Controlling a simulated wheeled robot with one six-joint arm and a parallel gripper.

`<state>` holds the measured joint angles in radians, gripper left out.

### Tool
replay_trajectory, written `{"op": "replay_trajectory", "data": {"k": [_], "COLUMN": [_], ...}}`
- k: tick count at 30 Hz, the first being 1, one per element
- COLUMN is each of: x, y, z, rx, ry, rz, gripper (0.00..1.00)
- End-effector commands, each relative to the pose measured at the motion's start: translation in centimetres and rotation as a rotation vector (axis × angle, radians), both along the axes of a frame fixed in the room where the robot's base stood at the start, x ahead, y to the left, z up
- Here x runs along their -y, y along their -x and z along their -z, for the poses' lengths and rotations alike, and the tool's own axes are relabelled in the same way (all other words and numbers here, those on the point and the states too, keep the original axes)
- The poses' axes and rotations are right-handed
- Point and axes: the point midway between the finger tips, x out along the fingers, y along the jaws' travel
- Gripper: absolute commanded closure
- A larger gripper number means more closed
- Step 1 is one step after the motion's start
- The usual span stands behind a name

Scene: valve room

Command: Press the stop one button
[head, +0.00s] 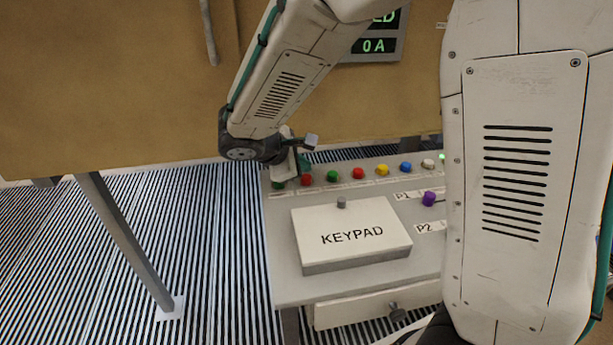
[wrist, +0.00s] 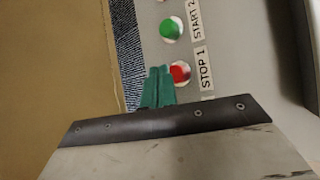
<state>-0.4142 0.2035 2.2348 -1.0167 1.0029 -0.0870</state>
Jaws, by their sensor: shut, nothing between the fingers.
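The stop one button is a red round button (wrist: 181,72) beside a "STOP 1" label (wrist: 207,70) in the wrist view. In the head view it is the left red button (head: 306,181) in the row on the grey console (head: 276,240). My gripper has teal fingers (wrist: 158,72), closed together with nothing between them. In the wrist view the fingertips lie just left of the red button and cover its left edge. In the head view my gripper (head: 304,162) is over the console's back left corner. I cannot tell whether the fingertips touch the button.
A green button (wrist: 171,28) labelled "START 2" is beyond the red one. The row continues with red (head: 358,173), yellow (head: 382,170) and blue (head: 405,167) buttons. A raised keypad cover (head: 350,236) stands in front. A brown board (head: 110,90) rises behind.

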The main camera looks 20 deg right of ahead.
Motion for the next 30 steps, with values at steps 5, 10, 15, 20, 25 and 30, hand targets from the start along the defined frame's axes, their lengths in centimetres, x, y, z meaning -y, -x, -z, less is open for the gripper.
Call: {"op": "replay_trajectory", "data": {"k": [5, 10, 15, 20, 25, 30], "x": [0.0, 0.0, 0.0, 0.0, 0.0, 0.0], "y": [0.0, 0.0, 0.0, 0.0, 0.0, 0.0], "z": [0.0, -0.4, -2.0, -3.6, -4.8, -5.1], "rx": [-0.001, 0.001, 0.001, 0.002, 0.000, -0.001], "ry": [0.001, 0.001, 0.000, 0.001, 0.000, 0.001], "rz": [0.000, 0.000, 0.000, 0.000, 0.000, 0.000], "gripper": [1.00, 1.00, 1.00, 1.00, 1.00, 1.00]}}
